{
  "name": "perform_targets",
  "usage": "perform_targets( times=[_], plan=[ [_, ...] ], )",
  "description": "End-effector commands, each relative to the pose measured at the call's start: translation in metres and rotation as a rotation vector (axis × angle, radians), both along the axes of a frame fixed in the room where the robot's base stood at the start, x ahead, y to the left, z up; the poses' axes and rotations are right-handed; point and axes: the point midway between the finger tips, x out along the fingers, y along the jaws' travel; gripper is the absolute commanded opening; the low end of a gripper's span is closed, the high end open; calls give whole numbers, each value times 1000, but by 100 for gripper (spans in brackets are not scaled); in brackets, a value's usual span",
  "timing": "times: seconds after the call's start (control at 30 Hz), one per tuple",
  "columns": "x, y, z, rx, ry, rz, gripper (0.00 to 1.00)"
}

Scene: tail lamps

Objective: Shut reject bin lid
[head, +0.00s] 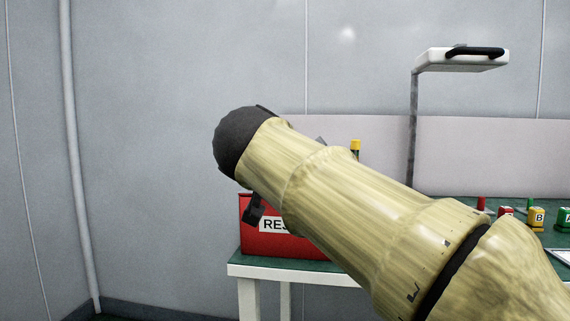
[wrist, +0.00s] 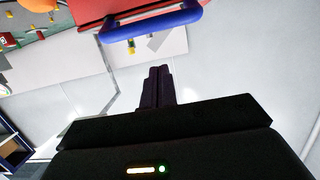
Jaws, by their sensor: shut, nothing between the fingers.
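The red reject bin (head: 262,243), with a white label starting "REJ", stands at the left end of the green-topped table. My arm covers its upper part in the head view, so I cannot tell there how its lid stands. In the wrist view a blue bar handle (wrist: 160,27) on a red edge (wrist: 104,10), which looks like the lid, shows at the top. My gripper (wrist: 158,70) is shut and empty. Its fingers point toward the handle, with a visible gap in the picture. In the head view my arm hides most of the gripper.
The green table (head: 300,266) has its white edge at the front. A white lamp (head: 450,66) on a post rises behind it. The floor left of the table looks clear.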

Motion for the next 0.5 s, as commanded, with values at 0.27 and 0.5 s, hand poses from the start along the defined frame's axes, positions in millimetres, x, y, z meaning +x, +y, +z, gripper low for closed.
perform_targets(
  times=[0.27,0.5],
  plan=[
    [-43,3,-10,1,-3,-7,0],
    [-74,11,-12,0,-1,-1,0]
  ],
)
